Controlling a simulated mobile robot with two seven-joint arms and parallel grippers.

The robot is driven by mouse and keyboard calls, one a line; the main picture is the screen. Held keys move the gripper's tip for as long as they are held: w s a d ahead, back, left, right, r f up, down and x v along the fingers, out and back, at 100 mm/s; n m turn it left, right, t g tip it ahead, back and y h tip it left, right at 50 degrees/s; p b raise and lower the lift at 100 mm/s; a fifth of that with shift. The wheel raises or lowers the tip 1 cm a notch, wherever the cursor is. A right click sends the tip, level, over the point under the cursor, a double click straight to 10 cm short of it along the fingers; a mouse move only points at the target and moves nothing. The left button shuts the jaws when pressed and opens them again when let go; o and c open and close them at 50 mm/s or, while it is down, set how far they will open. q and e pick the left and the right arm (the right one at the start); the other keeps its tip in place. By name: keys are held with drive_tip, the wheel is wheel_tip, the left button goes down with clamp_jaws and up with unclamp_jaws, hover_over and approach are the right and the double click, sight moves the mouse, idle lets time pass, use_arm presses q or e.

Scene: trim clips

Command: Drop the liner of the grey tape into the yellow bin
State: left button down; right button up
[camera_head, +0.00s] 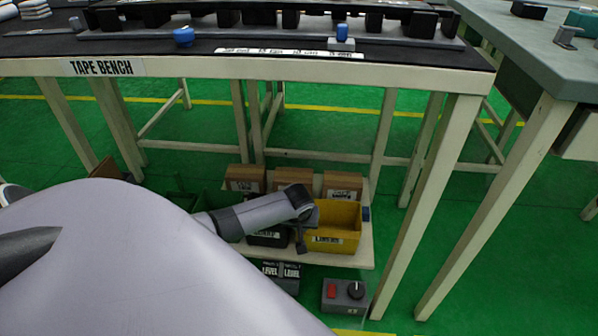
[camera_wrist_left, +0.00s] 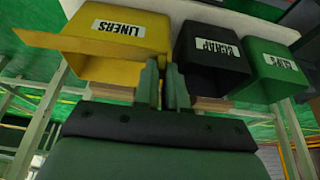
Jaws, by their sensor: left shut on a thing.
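The yellow bin (camera_head: 345,243), labelled LINERS, stands on the low shelf under the tape bench. It also shows upside down in the wrist view (camera_wrist_left: 150,28). My left gripper (camera_head: 301,244) is at the bin's left side in the head view. In the wrist view its fingers (camera_wrist_left: 164,88) are close together beside the bin's opening. A yellow strip (camera_wrist_left: 40,41), apparently the liner, runs from the fingers across the bin's opening and sticks out past its far side. Its colour blends with the bin. The grey tape cannot be made out. My right gripper is out of view.
A black SCRAP bin (camera_wrist_left: 208,62) and a green bin (camera_wrist_left: 272,75) stand beside the yellow one. Cardboard boxes (camera_head: 293,178) stand behind. The bench top (camera_head: 270,70) and its legs (camera_head: 430,200) frame the space. A control box (camera_head: 345,296) sits in front.

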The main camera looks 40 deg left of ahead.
use_arm(q)
drive_tip(key=w+a+f+b, duration=0.4)
drive_tip(key=w+a+b, duration=0.2)
drive_tip(key=w+b, duration=0.2)
drive_tip(key=shift+w+a, duration=0.4)
drive_tip(key=shift+w, duration=0.5)
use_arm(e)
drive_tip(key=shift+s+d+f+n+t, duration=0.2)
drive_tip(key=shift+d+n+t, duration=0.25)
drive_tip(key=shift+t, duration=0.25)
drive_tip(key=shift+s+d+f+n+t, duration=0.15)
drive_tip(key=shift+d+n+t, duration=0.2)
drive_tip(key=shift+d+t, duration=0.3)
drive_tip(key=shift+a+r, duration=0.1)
use_arm(q)
drive_tip(key=c, duration=1.1)
unclamp_jaws()
